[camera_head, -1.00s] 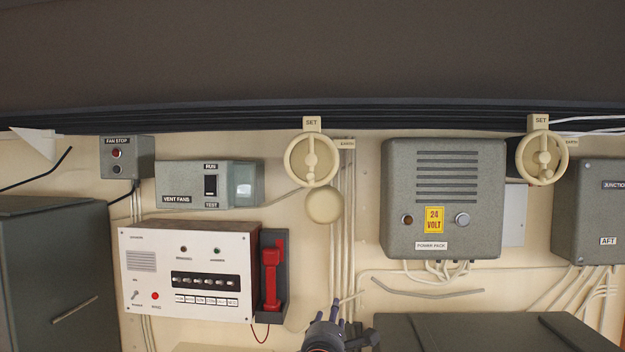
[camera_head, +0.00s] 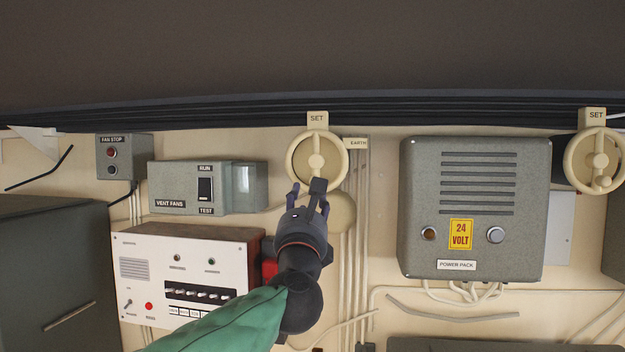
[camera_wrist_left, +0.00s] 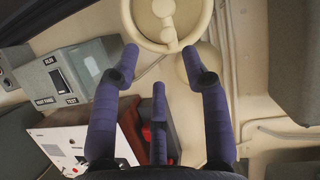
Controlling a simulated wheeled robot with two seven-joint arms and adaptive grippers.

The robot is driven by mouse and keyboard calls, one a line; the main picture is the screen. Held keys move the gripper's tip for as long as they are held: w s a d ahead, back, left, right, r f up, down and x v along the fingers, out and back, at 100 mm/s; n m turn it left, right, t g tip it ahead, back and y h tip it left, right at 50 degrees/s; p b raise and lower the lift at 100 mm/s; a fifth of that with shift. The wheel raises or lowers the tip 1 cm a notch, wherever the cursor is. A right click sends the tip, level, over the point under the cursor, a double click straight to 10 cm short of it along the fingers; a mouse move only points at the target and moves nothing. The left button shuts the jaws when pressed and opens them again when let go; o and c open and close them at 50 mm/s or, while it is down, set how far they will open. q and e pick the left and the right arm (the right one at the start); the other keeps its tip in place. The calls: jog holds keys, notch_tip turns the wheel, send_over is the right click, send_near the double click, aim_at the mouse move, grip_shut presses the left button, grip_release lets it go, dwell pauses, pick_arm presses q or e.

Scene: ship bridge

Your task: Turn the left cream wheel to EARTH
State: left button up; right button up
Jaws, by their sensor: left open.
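The left cream wheel (camera_head: 293,160) is on the wall near the middle of the head view, with a SET tag (camera_head: 317,118) above it and an EARTH tag (camera_head: 357,143) at its upper right. Its crossbar stands upright, pointing to SET. My left gripper (camera_head: 308,186) is open just below the wheel's lower rim, fingers pointing up at it. In the left wrist view the wheel (camera_wrist_left: 168,47) shows at the top, beyond the spread fingers (camera_wrist_left: 160,62). I cannot tell whether a finger touches the rim. My right gripper is out of view.
A round cream disc (camera_head: 342,212) sits just below the wheel, partly behind my gripper. The vent fans box (camera_head: 180,185) is to the left, the power pack (camera_head: 474,200) to the right. A red handset (camera_head: 269,270) is partly hidden by my arm. A second cream wheel (camera_head: 574,162) is at far right.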

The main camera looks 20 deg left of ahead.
pick_arm(q)
jog(key=p, duration=0.3)
send_near(315, 161)
jog(key=w+a+f, duration=0.1)
jog(key=w+f, duration=0.1)
jog(key=w, duration=0.2)
jog(key=shift+x, duration=0.85)
jog(key=shift+s+a+r, duration=0.1)
jog(key=shift+s+a, duration=0.1)
jog(key=shift+s, duration=0.1)
jog(key=c, duration=0.8)
jog(key=shift+a, duration=0.1)
grip_shut()
